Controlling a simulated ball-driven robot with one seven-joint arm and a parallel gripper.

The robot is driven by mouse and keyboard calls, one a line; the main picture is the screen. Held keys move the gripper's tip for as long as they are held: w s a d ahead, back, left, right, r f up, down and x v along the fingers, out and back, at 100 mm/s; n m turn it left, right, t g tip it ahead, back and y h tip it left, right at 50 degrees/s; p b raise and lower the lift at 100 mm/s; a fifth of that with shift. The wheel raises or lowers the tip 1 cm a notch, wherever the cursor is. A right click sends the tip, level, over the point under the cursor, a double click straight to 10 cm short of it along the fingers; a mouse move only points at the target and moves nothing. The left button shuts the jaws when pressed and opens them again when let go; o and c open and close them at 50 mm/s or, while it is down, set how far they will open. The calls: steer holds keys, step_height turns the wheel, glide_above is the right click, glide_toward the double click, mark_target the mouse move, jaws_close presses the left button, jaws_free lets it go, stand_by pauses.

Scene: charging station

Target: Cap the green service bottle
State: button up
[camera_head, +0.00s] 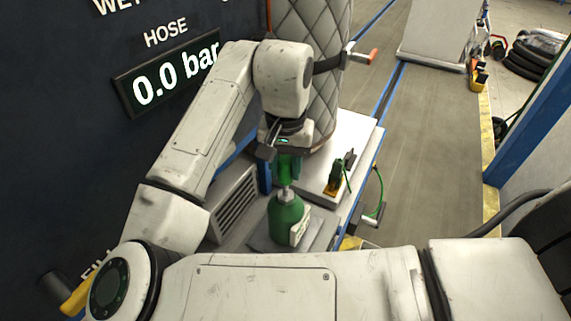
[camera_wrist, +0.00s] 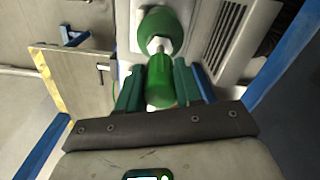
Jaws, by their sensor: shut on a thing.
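The green service bottle (camera_head: 286,222) stands upright on a grey base in the head view. It has a pale metallic neck and a white label. In the wrist view the bottle (camera_wrist: 158,26) is at the top centre, its neck toward my gripper. My gripper (camera_head: 288,164) is directly above the bottle, pointing down. In the wrist view my gripper (camera_wrist: 160,72) has its green fingers on either side of a green cylindrical cap (camera_wrist: 160,88), shut on it. The cap is in line with the neck. I cannot tell whether it touches the neck or sits around its tip.
A white bench top (camera_head: 345,140) right of the bottle carries a small green-and-yellow device (camera_head: 340,172). A vented grey box (camera_head: 233,203) stands left of the bottle. A quilted grey column (camera_head: 312,60) rises close behind my gripper. A "0.0 bar" display (camera_head: 168,80) is on the dark wall.

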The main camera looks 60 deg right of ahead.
mark_target(287, 179)
steer(key=shift+f+b, duration=0.95)
steer(key=shift+f, duration=0.7)
steer(key=shift+s+f+b, duration=0.15)
steer(key=shift+f+b, duration=0.25)
steer(key=shift+f, duration=0.2)
steer(key=shift+s+f, duration=0.15)
steer(key=shift+f, duration=0.25)
steer(key=shift+b, duration=0.3)
steer(key=shift+r+p, duration=0.85)
steer(key=shift+p, duration=0.05)
steer(key=shift+w+r+p, duration=0.35)
steer(key=shift+r+p, duration=0.95)
steer(key=shift+r, duration=0.1)
